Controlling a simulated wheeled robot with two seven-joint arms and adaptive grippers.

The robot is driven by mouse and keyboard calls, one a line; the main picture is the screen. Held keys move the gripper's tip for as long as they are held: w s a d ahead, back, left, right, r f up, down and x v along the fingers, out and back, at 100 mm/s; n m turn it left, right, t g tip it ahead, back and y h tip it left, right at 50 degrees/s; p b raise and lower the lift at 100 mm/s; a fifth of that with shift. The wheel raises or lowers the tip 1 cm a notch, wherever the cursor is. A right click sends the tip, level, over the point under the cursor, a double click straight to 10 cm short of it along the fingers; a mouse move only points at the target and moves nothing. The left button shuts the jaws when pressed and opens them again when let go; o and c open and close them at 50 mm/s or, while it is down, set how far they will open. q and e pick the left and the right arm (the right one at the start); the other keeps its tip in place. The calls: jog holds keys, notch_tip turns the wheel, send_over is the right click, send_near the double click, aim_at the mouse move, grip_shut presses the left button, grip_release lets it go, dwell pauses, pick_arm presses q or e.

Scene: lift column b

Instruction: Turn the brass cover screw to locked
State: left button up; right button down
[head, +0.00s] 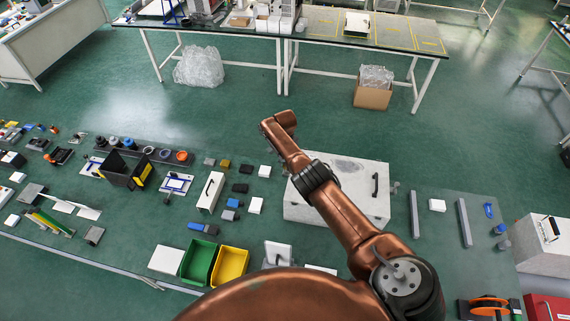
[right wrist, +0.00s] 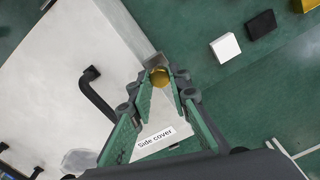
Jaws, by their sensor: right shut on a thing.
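The brass cover screw (right wrist: 159,77) shows as a round gold head at the edge of the white box in the right wrist view. My right gripper (right wrist: 160,84) is shut on it, with a green-padded finger on each side. The screw's turn mark cannot be made out. A "Side cover" label (right wrist: 155,139) shows below, between the fingers. The white box (head: 352,170) with a black handle stands on the bench in the head view, partly behind my copper right arm. The screw and fingertips cannot be made out there. My left gripper is not in view.
The bench holds a green bin (head: 199,263), a yellow bin (head: 230,267) and several small parts left of the box. Two grey bars (head: 414,215) lie to its right. A black block (right wrist: 262,25) and white block (right wrist: 225,47) lie near the gripper.

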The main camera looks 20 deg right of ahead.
jog(key=shift+w+a+r, duration=0.1)
jog(key=shift+w+r, duration=0.05)
jog(key=c, duration=2)
grip_release()
jog(key=shift+o, duration=1)
jog(key=shift+a+r, duration=0.1)
jog(key=shift+r, duration=0.6)
notch_tip(320, 180, up, 10)
jog(key=shift+d+r, duration=0.2)
jog(key=shift+r, duration=0.05)
